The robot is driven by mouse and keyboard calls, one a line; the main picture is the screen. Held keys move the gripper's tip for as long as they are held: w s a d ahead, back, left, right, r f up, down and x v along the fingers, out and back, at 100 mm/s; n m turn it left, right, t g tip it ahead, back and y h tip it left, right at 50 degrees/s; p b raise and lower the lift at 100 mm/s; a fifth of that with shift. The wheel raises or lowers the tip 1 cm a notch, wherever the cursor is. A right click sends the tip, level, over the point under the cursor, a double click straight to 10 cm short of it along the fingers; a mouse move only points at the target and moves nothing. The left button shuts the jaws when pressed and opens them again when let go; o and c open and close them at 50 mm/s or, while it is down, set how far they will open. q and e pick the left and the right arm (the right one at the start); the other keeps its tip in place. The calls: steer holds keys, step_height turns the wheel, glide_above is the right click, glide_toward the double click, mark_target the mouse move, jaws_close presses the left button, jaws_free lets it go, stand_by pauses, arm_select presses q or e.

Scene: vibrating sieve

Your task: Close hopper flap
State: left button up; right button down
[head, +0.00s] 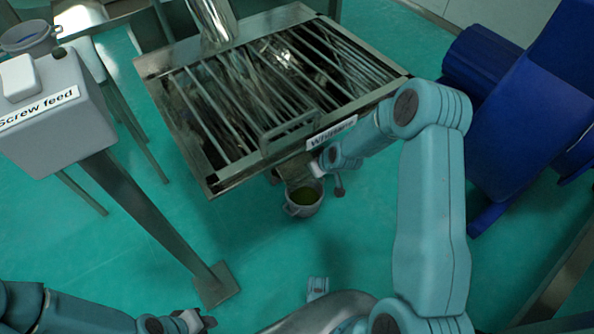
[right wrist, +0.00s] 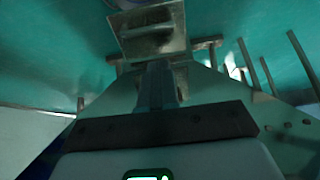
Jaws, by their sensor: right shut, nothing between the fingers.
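A bare metal outlet plate (head: 296,168) hangs at the front edge of the barred sieve, below its white label; I take it for the flap, but how far it is open I cannot tell. In the right wrist view a metal plate with a dark handle-like bar (right wrist: 150,38) lies just beyond my right gripper (right wrist: 158,78). My right gripper's fingers are together and empty; whether they touch the plate is unclear. In the head view my right gripper (head: 318,167) is beside the outlet. My left gripper (head: 182,323) is low at the bottom edge, far from the sieve; its jaw gap is unclear.
A small cup (head: 304,208) with green contents is below the outlet. The barred sieve (head: 150,63) has a handle (head: 290,130) on its grate. A grey screw feed box (head: 60,125) on a post stands left. A large blue machine (head: 510,110) is right. Green floor is open at lower left.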

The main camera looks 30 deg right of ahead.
steer(key=shift+b+x, duration=1.75)
steer(key=shift+x, duration=3)
steer(key=shift+s+f, duration=0.15)
